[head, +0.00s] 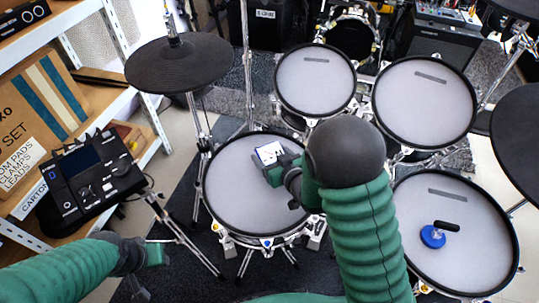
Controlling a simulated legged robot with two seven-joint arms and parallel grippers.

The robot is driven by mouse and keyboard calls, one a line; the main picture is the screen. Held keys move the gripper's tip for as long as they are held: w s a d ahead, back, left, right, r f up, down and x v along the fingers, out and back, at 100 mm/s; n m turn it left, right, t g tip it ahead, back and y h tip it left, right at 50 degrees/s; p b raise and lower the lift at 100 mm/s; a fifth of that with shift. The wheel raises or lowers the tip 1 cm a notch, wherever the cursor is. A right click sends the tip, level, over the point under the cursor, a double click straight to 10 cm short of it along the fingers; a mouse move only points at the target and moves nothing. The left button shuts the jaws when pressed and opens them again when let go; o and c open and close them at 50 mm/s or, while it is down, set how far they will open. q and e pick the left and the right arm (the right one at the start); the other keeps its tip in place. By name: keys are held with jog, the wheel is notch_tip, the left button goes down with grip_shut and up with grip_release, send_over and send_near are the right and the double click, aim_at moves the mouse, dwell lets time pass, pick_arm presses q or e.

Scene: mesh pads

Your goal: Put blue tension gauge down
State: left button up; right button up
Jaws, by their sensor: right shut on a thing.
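The blue tension gauge (269,152), a small block with a white face and dark blue edges, is in my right gripper (280,170). This gripper is shut on it over the upper part of the middle-left drum pad (235,205). Whether the gauge touches the mesh, I cannot tell. My forearm hides part of the pad's right side. My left gripper (155,254) is low at the left, away from the pads, and its fingers are too unclear to tell open from shut.
A blue disc with a black handle (432,237) lies on the right drum pad (470,265). Two more pads stand behind. A black cymbal pad (180,62) on a stand is at the upper left. A black drum module (90,180) and a shelf with boxes stand left.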

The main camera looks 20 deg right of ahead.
jog(key=shift+f, duration=0.15)
jog(key=o, duration=2)
jog(key=shift+o, duration=0.2)
